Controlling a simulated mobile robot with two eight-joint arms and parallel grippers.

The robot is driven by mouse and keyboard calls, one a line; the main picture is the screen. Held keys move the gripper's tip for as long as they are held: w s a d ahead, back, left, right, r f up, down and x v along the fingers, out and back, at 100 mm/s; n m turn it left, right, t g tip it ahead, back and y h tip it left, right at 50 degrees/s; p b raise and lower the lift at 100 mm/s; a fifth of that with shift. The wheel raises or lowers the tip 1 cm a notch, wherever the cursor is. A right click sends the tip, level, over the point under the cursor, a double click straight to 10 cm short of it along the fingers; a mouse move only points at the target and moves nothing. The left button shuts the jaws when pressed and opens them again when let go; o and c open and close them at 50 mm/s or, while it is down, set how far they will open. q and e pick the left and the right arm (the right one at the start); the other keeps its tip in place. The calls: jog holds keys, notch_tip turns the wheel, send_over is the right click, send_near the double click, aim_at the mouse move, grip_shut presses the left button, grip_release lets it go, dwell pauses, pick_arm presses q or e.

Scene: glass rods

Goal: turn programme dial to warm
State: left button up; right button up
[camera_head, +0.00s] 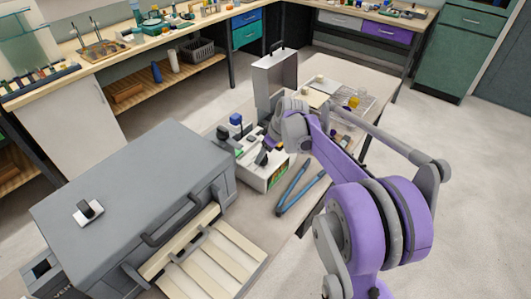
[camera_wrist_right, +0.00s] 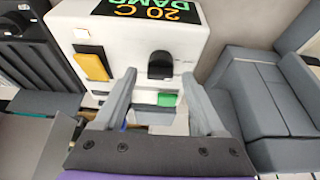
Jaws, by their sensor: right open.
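The white control box (camera_wrist_right: 130,45) has a dark display (camera_wrist_right: 155,10) reading "20 C RAMP", upside down in the right wrist view. A black knob (camera_wrist_right: 160,66), apparently the programme dial, sits on its face; its position label is not readable. A yellow-orange control (camera_wrist_right: 92,64) and a green button (camera_wrist_right: 167,100) are on the same face. My right gripper (camera_wrist_right: 158,76) is open, its fingertips on either side of the knob in the picture; contact cannot be told. In the head view my right gripper (camera_head: 266,150) is over the control box (camera_head: 270,177), partly hiding it. My left gripper is not in view.
A large grey kiln-like box (camera_head: 140,200) with a handle stands left of the control box. Blue-handled tongs (camera_head: 292,187) lie to its right. A grey upright case (camera_head: 275,80) and a wire rack (camera_head: 352,100) are behind. Open floor (camera_head: 450,160) lies to the right.

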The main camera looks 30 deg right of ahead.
grip_shut()
dwell(0.4)
jog(key=m, duration=0.1)
jog(key=m+h, duration=0.1)
jog(key=m, duration=0.1)
jog(key=m+h+b, duration=0.1)
jog(key=shift+s+a+m, duration=0.1)
jog(key=shift+a+m, duration=0.15)
jog(key=shift+m, duration=0.05)
jog(key=shift+a+m+h, duration=0.15)
jog(key=shift+m+h, duration=0.55)
jog(key=shift+m, duration=1.3)
grip_release()
